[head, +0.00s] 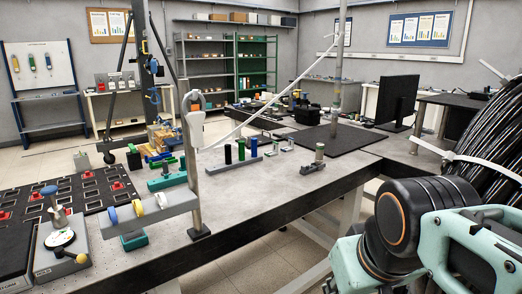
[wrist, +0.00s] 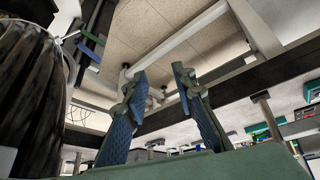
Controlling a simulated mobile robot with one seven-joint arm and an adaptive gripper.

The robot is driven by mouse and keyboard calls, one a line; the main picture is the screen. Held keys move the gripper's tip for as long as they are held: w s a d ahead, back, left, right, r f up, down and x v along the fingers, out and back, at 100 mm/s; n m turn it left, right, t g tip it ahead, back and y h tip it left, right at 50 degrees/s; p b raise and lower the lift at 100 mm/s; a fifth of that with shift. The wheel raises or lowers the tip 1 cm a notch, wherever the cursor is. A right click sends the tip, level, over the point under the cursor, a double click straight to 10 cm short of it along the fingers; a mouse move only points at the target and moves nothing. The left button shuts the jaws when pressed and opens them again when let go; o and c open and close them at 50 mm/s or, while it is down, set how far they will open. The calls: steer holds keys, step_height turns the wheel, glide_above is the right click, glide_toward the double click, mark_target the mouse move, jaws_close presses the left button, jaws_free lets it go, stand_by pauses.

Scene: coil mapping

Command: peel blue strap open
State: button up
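A short blue strip (wrist: 89,54), which looks like the blue strap, sticks out beside a dark cable coil (wrist: 28,90) at the left of the wrist view. A green-tipped strip (wrist: 70,36) is just above it. The coil also shows at the right edge of the head view (head: 490,135), with a white strap (head: 478,162) across it; no blue strap shows there. My gripper (wrist: 160,76) is open and empty, its two blue-padded fingers well apart. The strip is left of the fingers and not touching them. In the head view my fingers cannot be made out.
A long grey workbench (head: 255,195) runs across the head view, with a rack of tape rolls (head: 150,209) and a post (head: 193,170) near its front edge. A black monitor (head: 397,97) stands at the back right. Tiled floor (head: 240,268) is open in front of the bench.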

steer(key=s+f+m, duration=0.2)
steer(key=s+f, duration=0.1)
step_height(320, 180, up, 27)
steer(key=p, duration=2.6)
steer(key=shift+d+f, duration=0.15)
steer(key=shift+d, duration=0.15)
